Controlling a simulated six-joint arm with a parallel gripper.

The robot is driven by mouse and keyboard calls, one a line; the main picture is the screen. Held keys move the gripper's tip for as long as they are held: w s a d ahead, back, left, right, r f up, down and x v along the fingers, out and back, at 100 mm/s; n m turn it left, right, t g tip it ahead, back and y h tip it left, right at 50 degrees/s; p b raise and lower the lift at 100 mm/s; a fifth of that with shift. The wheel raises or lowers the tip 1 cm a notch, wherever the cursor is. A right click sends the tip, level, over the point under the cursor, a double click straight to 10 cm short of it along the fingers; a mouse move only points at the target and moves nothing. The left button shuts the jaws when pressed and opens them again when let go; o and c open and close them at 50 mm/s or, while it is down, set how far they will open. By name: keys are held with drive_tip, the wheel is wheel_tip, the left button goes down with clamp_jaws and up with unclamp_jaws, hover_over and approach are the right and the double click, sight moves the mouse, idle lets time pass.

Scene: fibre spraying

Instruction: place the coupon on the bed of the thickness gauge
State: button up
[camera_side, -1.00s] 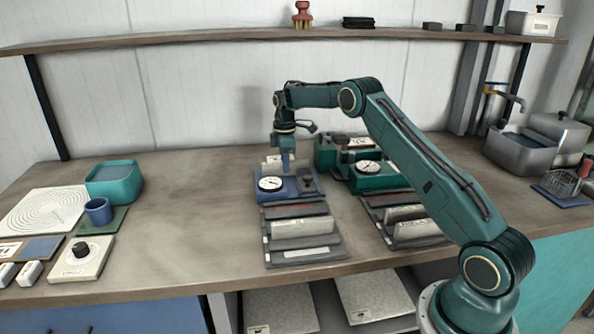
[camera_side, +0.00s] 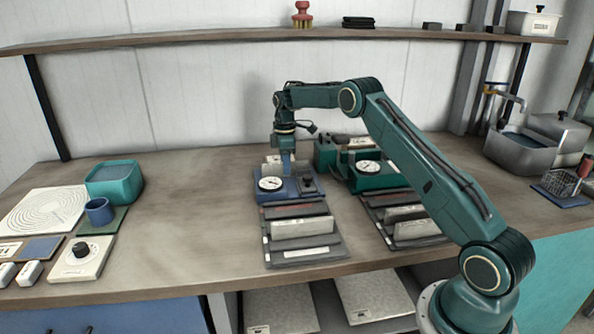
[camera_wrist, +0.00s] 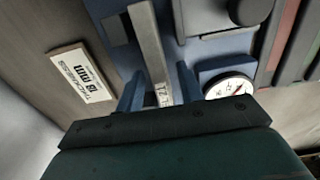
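The blue thickness gauge (camera_side: 263,196) stands mid-bench with its white dial (camera_side: 270,184) facing front; the dial also shows in the wrist view (camera_wrist: 228,88). In the wrist view a narrow grey coupon (camera_wrist: 150,45) with a printed end lies across the blue bed. My gripper (camera_side: 287,172) points down at the back of the gauge. Its two blue fingers (camera_wrist: 159,85) stand on either side of the coupon's printed end, with gaps visible, so it looks open. The wrist housing hides the coupon's near end.
A thickness label card (camera_wrist: 80,74) lies behind the gauge. A green gauge (camera_side: 378,184) stands close on the right. A dark rack (camera_side: 305,254) holding pale plates is in front, with another rack (camera_side: 418,241) to its right.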

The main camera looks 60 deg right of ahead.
wheel_tip(320, 180, up, 12)
idle(0.6)
idle(0.5)
drive_tip(key=s+a+r+m+t, duration=0.3)
drive_tip(key=s+a+r+m, duration=0.1)
drive_tip(key=s+a+r, duration=1.2)
drive_tip(key=s+a+f+m+t, duration=0.1)
drive_tip(key=s+a+f, duration=0.3)
drive_tip(key=s, duration=0.8)
drive_tip(key=s+a+f+m+t, duration=0.1)
drive_tip(key=s+a+f+m, duration=0.2)
drive_tip(key=s, duration=0.9)
drive_tip(key=shift+s+a+f+m+t, duration=0.3)
drive_tip(key=shift+a+f+m, duration=0.15)
drive_tip(key=shift+a, duration=0.25)
